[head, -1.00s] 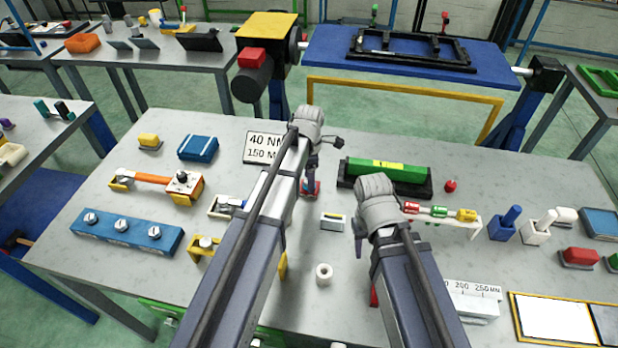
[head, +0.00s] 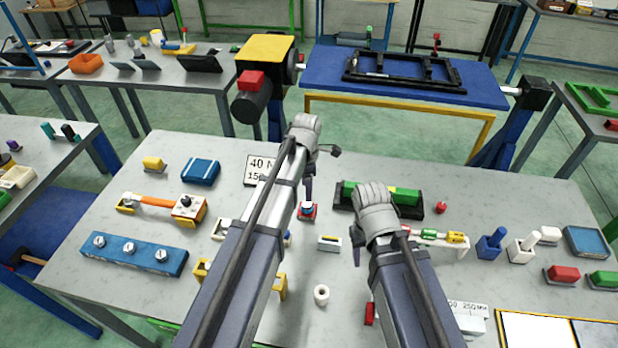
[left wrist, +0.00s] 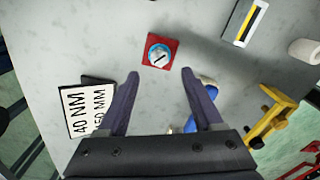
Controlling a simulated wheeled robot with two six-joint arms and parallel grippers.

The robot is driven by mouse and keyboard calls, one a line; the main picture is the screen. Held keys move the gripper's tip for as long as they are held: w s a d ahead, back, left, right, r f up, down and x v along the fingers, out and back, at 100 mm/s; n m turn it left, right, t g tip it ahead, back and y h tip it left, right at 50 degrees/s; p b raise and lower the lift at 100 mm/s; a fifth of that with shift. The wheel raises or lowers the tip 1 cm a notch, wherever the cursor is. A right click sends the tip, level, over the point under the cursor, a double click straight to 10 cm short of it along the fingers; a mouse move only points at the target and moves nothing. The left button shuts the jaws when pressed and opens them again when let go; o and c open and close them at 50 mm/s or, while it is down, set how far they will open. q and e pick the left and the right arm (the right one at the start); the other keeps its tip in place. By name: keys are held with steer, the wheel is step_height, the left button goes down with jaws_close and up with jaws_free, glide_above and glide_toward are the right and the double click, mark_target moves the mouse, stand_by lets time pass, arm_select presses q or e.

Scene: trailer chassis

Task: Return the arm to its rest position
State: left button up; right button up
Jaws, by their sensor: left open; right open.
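My left arm reaches up over the grey table (head: 120,285) in the head view. My left gripper (head: 307,185) points down above the table. The left wrist view shows its two fingers (left wrist: 160,98) spread with nothing between them. A red square base with a blue round knob (left wrist: 160,53) sits on the table just ahead of the fingertips, apart from them; in the head view it shows beside the left gripper (head: 307,211). My right gripper (head: 358,250) hangs above the table at centre right. Its fingers are mostly hidden behind its wrist, and nothing shows held in it.
A sign reading 40 NM (head: 259,170) stands beside the left gripper. A green block in a black tray (head: 405,197) lies behind the right wrist. A white roll (head: 321,294) stands between the arms. A blue bar with bolts (head: 135,253) lies at left. Bare tabletop separates these items.

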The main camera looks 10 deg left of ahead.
arm_select(q)
steer(key=s+d+m, duration=0.3)
steer(key=s+m, duration=0.7)
steer(key=m, duration=0.3)
steer(key=s+d+f+m+y+b, duration=0.1)
steer(key=s+d+m, duration=0.3)
steer(key=s+m, duration=0.6)
steer(key=shift+s+f+m, duration=0.2)
steer(key=shift+s+m, duration=0.15)
steer(key=shift+m, duration=1.05)
